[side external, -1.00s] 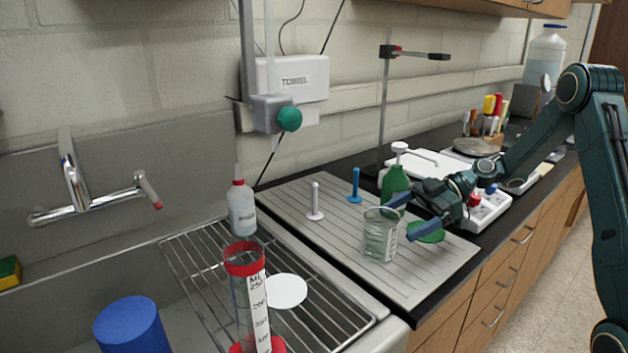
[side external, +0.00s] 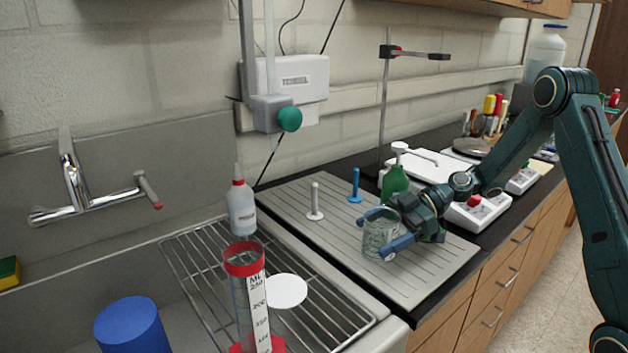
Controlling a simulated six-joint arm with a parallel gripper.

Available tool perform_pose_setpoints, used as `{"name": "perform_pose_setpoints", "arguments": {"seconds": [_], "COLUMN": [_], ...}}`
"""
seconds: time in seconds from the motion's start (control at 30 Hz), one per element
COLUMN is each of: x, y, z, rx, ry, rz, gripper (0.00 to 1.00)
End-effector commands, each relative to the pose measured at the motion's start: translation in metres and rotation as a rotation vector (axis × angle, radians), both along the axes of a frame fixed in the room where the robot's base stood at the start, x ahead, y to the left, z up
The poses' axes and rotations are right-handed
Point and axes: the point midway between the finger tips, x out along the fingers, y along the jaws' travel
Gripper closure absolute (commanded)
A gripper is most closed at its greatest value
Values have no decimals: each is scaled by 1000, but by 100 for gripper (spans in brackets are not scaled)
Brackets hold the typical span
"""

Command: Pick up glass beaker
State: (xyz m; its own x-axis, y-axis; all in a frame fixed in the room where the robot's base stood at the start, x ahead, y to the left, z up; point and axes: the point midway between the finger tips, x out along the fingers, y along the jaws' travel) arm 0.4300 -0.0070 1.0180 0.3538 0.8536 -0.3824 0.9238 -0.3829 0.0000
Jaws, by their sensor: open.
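The glass beaker (side external: 377,240) stands upright on the grey ribbed drain board. It is clear, and its right side is partly hidden by my gripper. My gripper (side external: 384,233) reaches in from the right at about the beaker's mid height. Its blue fingers are open, one on the far side of the beaker and one on the near side. I cannot tell whether either finger touches the glass.
A green bottle (side external: 395,180) stands just behind my gripper. White (side external: 315,203) and blue (side external: 355,187) pegs stand on the drain board (side external: 420,285). The front board is clear.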

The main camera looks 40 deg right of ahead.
Motion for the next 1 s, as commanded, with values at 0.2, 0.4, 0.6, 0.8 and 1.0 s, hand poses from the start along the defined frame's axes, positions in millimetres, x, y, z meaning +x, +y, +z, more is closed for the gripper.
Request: {"name": "perform_pose_setpoints", "arguments": {"seconds": [0.2, 0.4, 0.6, 0.8, 1.0], "x": [0, 0, 0, 0, 0], "y": [0, 0, 0, 0, 0], "z": [0, 0, 0, 1, 7], "rx": [0, 0, 0, 0, -1], "ry": [0, 0, 0, -1, -3], "rz": [0, 0, 0, 0, 1], "gripper": [12, 27, 62, 62, 62]}}
